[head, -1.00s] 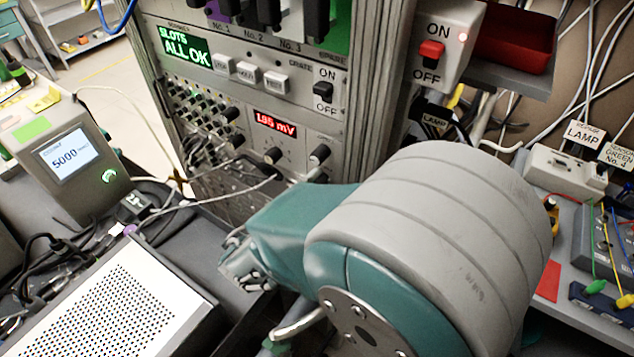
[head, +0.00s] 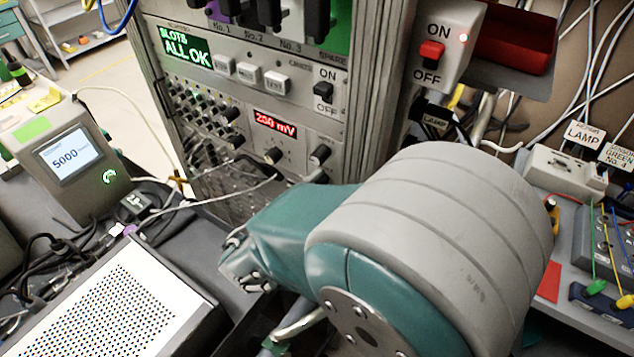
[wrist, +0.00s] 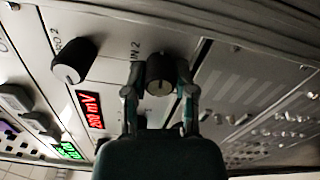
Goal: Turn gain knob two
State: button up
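The gain knob two (wrist: 160,73) is a dark round knob on the grey panel, beside a partly covered label that reads "IN 2" in the wrist view. My gripper (wrist: 160,86) has one finger on each side of it and is shut on it. A red display (wrist: 90,110) to its left reads 200 mV; it also shows in the head view (head: 275,123).
Another dark knob (wrist: 73,61) sits close to the upper left of the gripper in the wrist view. In the head view, cables (head: 215,200) hang in front of the rack. A perforated box (head: 110,300) lies at the lower left.

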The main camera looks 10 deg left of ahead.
jog(key=shift+o, duration=0.7)
jog(key=shift+s+f, duration=0.1)
jog(key=shift+f, duration=0.15)
jog(key=shift+a, duration=0.1)
jog(key=shift+r, duration=0.1)
jog(key=v, duration=1.2)
jog(key=shift+a, duration=0.1)
